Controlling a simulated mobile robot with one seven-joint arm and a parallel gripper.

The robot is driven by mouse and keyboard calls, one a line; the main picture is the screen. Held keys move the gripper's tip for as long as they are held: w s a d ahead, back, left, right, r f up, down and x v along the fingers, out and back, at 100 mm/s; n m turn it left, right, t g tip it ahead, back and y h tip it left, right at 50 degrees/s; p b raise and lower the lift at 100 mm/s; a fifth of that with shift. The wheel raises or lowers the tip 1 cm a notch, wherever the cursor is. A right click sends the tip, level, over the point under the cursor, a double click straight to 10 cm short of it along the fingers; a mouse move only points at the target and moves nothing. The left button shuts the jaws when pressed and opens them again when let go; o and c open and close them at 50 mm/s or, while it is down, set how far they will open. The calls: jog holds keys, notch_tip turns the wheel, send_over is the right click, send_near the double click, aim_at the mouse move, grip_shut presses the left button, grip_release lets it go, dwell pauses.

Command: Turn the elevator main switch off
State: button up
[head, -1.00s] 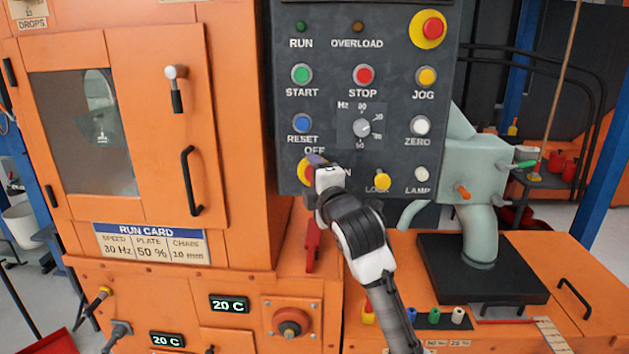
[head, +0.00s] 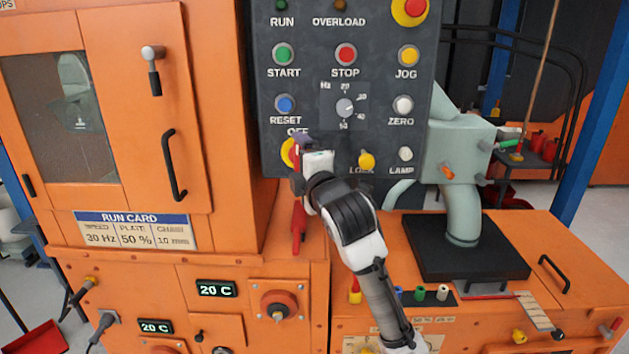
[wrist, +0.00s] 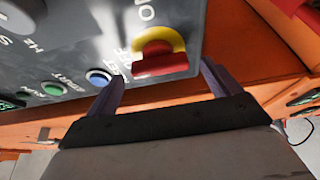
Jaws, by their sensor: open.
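The main switch (head: 287,152) is a red handle on a yellow disc, low on the dark control panel, beside the words OFF and ON. In the head view my gripper (head: 298,150) covers most of it. In the wrist view the switch (wrist: 160,56) is clear: the red handle lies sideways in the picture, its left end near OFF. My gripper is open, with one purple finger to each side of the handle. I cannot tell whether either finger touches it. Nothing else is between the fingers.
The dark panel (head: 375,70) carries several buttons and a Hz dial (head: 345,107). A yellow LOCK knob (head: 366,160) is to the right of the switch. A red handle (head: 299,228) hangs below. The orange cabinet door (head: 150,100) is at left.

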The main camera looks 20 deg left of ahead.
jog(key=b+v, duration=0.1)
jog(key=v, duration=1.1)
jog(key=shift+b, duration=0.35)
jog(key=shift+a+r, duration=0.1)
jog(key=shift+a, duration=0.05)
